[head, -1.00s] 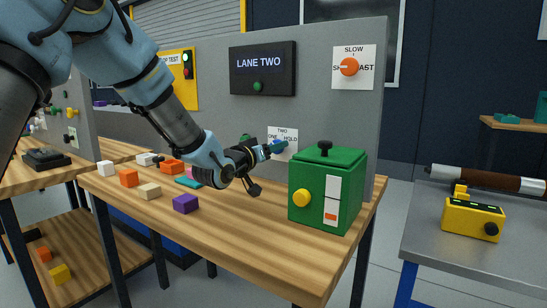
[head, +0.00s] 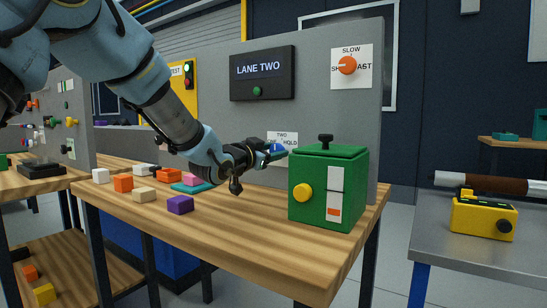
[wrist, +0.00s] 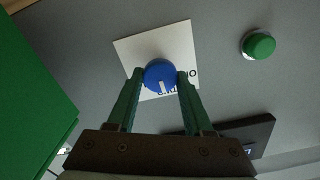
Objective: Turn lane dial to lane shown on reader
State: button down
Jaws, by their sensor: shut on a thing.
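The reader (head: 262,72) on the grey panel shows "LANE TWO". The lane dial (wrist: 160,73) is a round blue knob with a white pointer mark, in front of a white plate (wrist: 150,48) lettered ONE, TWO and HOLD. In the wrist view the plate's lettering is upside down and partly hidden. The pointer mark points down in that view, toward the plate edge on the reader's side. My gripper (wrist: 160,80) is shut on the dial, one green finger at each side. In the head view my gripper (head: 277,150) covers the plate's lower part.
A green box (head: 318,235) with a yellow knob stands close to the right of my gripper. A green button (wrist: 258,46) is on the panel beside the plate. An orange speed knob (head: 347,65) sits higher right. Several coloured blocks (head: 180,205) lie on the bench at left.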

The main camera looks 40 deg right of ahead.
dwell(0.5)
jog(key=shift+c, duration=1.5)
grip_release()
jog(key=shift+a, duration=0.15)
jog(key=v, duration=1)
jog(key=shift+a, duration=0.25)
